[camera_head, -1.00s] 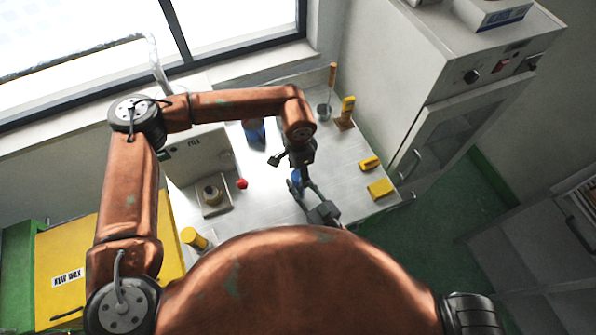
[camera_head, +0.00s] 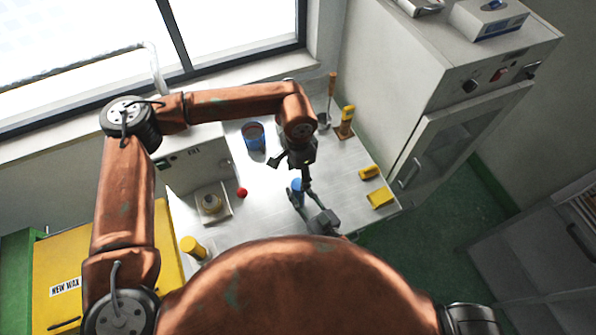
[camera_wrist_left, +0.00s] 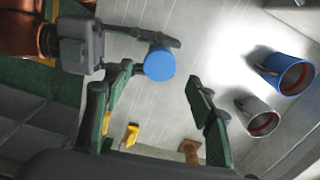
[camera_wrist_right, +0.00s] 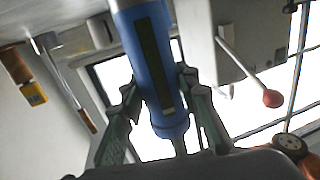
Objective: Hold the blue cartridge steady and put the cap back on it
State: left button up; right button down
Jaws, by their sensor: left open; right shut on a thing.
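The blue cartridge (camera_wrist_right: 152,65) stands between the fingers of my right gripper (camera_wrist_right: 158,100), which is shut on it. In the head view it is a small blue shape (camera_head: 297,186) above the table, partly hidden by the grippers. In the left wrist view a round blue end (camera_wrist_left: 160,65) faces the camera; I cannot tell whether it is a cap or the cartridge's own end. My left gripper (camera_wrist_left: 160,88) is open and nothing shows gripped in it; the blue end lies beyond the gap between its fingers. No separate cap can be made out.
A tall cabinet (camera_head: 430,70) bounds the right.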

aim_at(298, 184)
pick_arm(q)
jog(key=n, duration=0.7)
jog(key=shift+r, duration=0.25)
jog(key=n, duration=0.4)
jog(key=shift+d+r, duration=0.1)
jog(key=n, duration=0.3)
jog(key=shift+r+n, duration=0.15)
jog(key=shift+n, duration=0.25)
jog(key=n, duration=0.6)
jog(key=shift+r, duration=0.2)
jog(key=n, duration=0.4)
jog(key=shift+r, duration=0.15)
jog(key=n, duration=0.4)
jog(key=shift+r, duration=0.1)
jog(key=n, duration=0.3)
jog(key=shift+r+n, duration=0.15)
jog(key=shift+n, duration=0.25)
jog(key=n, duration=0.6)
jog(key=shift+r, duration=0.2)
jog(key=n, duration=0.5)
jog(key=shift+r+n, duration=0.2)
jog(key=shift+n, duration=0.2)
jog(key=n, duration=0.4)
jog(key=shift+r, duration=0.1)
jog(key=shift+f, duration=4)
